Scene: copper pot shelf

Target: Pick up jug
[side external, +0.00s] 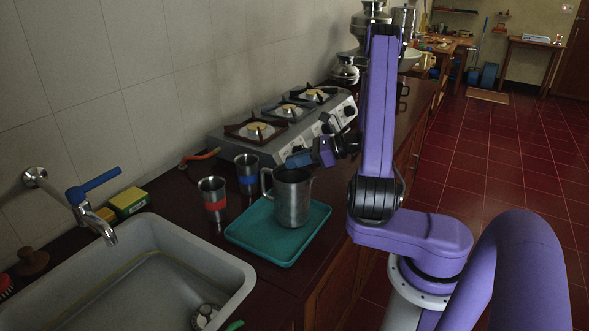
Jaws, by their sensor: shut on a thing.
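A steel jug (292,200) with a handle on its left side stands upright at the teal tray (262,248). I cannot tell whether its base touches the tray. My gripper (291,162) reaches in from the right, at the jug's top rim, and is shut on the jug. The fingertips are small here and partly hidden against the rim.
Two steel tumblers, one with a red band (215,205) and one with a blue band (247,181), stand left of the jug. A gas stove (240,142) is behind. A sink (150,285) and tap (95,215) are at the left front.

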